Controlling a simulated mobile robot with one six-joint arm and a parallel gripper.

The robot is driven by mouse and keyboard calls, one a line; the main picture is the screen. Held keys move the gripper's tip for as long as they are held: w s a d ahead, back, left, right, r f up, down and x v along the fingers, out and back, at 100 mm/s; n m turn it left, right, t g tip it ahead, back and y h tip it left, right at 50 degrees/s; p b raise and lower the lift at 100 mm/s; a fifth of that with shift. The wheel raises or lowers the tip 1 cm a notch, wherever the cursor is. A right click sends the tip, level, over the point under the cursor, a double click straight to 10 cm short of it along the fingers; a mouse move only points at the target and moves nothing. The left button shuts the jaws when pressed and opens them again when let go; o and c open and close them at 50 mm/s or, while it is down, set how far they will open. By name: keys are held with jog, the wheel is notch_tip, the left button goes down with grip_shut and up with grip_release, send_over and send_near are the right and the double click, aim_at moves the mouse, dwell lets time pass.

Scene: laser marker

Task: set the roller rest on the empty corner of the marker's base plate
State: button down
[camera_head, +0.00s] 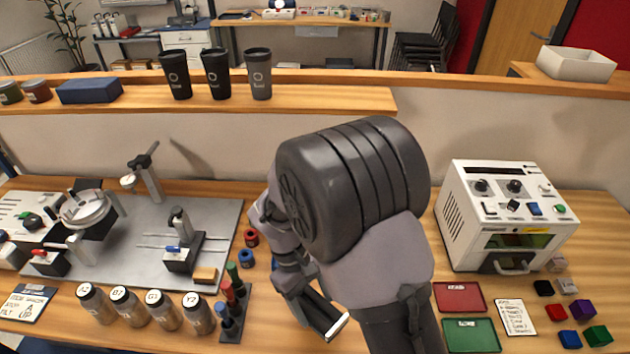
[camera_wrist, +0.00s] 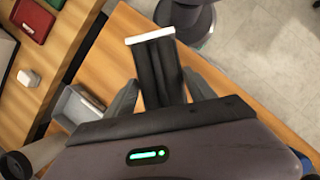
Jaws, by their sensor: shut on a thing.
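My gripper (camera_head: 306,303) is shut on a dark piece with a white bar across its end, which I take to be the roller rest (camera_head: 337,326). It also shows between the fingers in the wrist view (camera_wrist: 157,70). The gripper holds it near the table's front edge, right of the base plate. The grey metal base plate (camera_head: 150,212) lies at the left. A round tilted fixture (camera_head: 90,210), a back post with clamp (camera_head: 147,178), a black-based stand (camera_head: 182,245) and a tan block (camera_head: 205,275) are on it. Its back right corner looks bare.
Bottles (camera_head: 128,305) and coloured pens (camera_head: 230,303) stand in front of the plate. A white machine (camera_head: 510,215), red (camera_head: 459,297) and green (camera_head: 471,335) trays are at the right. A grey tray (camera_wrist: 75,107) is beside the gripper in the wrist view. My arm hides the middle.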

jog(key=w+d+r+m+y, duration=0.1)
jog(key=w+d+r+m, duration=0.1)
jog(key=d+m, duration=0.2)
jog(key=w+d+r+m+g+y, duration=0.1)
jog(key=d+m, duration=0.4)
jog(key=d, duration=0.5)
jog(key=shift+w+d+r+g+y, duration=0.35)
jog(key=shift+w+y, duration=0.35)
jog(key=shift+w, duration=0.55)
